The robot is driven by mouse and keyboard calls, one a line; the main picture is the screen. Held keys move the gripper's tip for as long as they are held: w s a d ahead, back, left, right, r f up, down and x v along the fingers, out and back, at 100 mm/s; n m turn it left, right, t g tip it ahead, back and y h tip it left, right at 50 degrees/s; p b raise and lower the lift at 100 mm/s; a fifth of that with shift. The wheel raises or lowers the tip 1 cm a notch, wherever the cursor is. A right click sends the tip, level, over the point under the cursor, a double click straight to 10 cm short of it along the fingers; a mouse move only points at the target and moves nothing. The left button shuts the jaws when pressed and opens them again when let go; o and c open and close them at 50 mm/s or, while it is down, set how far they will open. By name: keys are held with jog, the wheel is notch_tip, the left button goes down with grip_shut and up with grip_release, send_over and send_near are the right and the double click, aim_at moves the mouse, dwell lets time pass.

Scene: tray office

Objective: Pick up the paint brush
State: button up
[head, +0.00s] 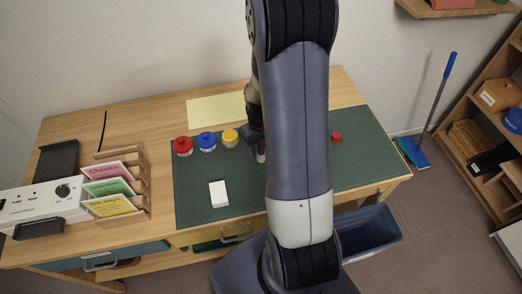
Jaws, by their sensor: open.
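My arm crosses the middle of the head view and covers part of the desk. My gripper (257,143) points down over the green mat (198,173), just left of the arm link, and is small and partly hidden. A small pale and brown object (261,156) shows right at its fingertips; it may be part of the paint brush, but I cannot tell. I cannot tell whether the fingers touch it. No whole paint brush is clearly visible.
Red (183,147), blue (207,141) and yellow (230,138) jars stand left of my gripper. A white block (218,194) lies in front. A small red item (336,137) is right. A card rack (125,190) stands left. A bin (368,232) stands below the front edge.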

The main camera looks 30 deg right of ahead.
jog(key=shift+c, duration=0.5)
grip_shut()
notch_tip(320, 180, up, 10)
jog(key=shift+r, duration=0.1)
dwell(0.5)
